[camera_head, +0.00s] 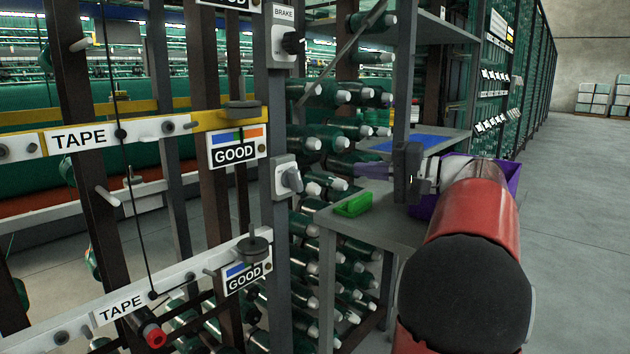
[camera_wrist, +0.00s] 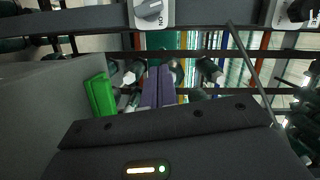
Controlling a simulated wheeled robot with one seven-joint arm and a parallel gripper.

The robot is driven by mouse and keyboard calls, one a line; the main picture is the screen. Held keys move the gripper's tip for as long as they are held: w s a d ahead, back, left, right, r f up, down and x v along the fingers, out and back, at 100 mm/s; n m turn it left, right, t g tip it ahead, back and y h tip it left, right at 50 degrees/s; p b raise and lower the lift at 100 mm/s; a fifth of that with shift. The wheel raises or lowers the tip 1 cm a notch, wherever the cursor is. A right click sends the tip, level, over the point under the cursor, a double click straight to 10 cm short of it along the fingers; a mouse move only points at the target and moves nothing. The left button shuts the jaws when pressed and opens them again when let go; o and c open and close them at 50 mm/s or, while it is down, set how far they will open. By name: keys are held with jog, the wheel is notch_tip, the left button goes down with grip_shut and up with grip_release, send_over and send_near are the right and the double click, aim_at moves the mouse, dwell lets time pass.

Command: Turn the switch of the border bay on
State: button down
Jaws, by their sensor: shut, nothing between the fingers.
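A grey rotary switch on a white plate (camera_head: 287,177) is fixed to the grey post, below the BRAKE switch. It also shows at the top of the wrist view (camera_wrist: 151,14), with an ON mark beside its tilted knob. The BRAKE switch (camera_head: 287,41) has a black knob; a black knob also shows at the wrist view's upper right (camera_wrist: 298,11). No label reading border bay is legible. My gripper (camera_head: 338,167) is level with the grey switch, to its right and apart from it. Its purplish fingers (camera_wrist: 159,86) are together and empty.
A grey bench (camera_head: 372,218) with a green tray (camera_head: 353,204) lies below my gripper. A purple crate (camera_head: 512,178) stands behind my arm. Green netting rolls (camera_head: 322,93) fill the rack behind the post. TAPE rails (camera_head: 84,138) are at left. Open floor lies right.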

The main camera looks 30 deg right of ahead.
aim_at(294, 180)
jog(key=shift+s+d+f+n, duration=0.3)
jog(key=shift+s+f+n, duration=0.1)
jog(key=shift+f, duration=0.2)
jog(key=w+a+f, duration=0.1)
jog(key=w+a, duration=0.6)
jog(key=a, duration=0.2)
jog(key=shift+f, duration=0.3)
